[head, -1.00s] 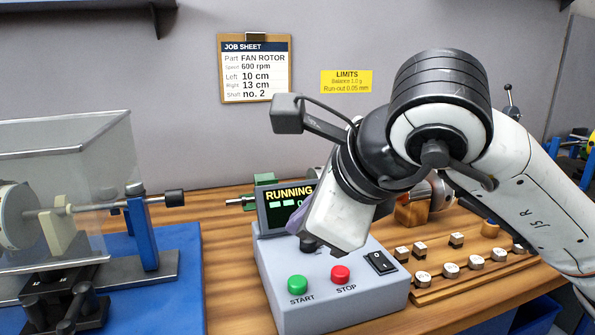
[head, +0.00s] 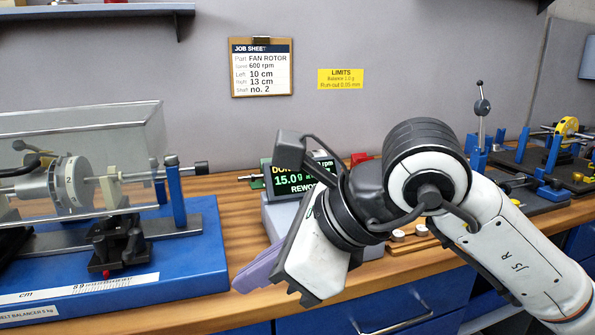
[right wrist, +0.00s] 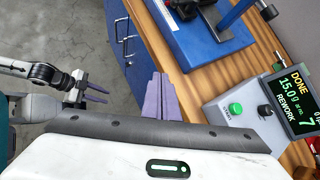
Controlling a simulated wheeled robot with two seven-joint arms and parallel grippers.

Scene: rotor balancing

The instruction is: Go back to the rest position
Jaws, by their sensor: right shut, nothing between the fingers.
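My right gripper (head: 240,284) shows best in the head view, its purple fingers shut and empty, pointing down and left. It hangs in front of the bench, left of the control box (head: 280,213). In the right wrist view the same fingers (right wrist: 163,78) lie together, over the bench's front edge and drawers. My left gripper (right wrist: 106,95) shows only in the right wrist view, at the left above the grey floor. Its two purple fingers are apart with nothing between them.
The control box display (head: 303,176) reads DONE, 15.0 g and REWORK. The blue balancer (head: 205,262) with a grey rotor (head: 72,185) and clear cover stands at the left. Blue drawers (head: 385,308) lie below the bench edge. The green START button (right wrist: 235,109) is near my right fingers.

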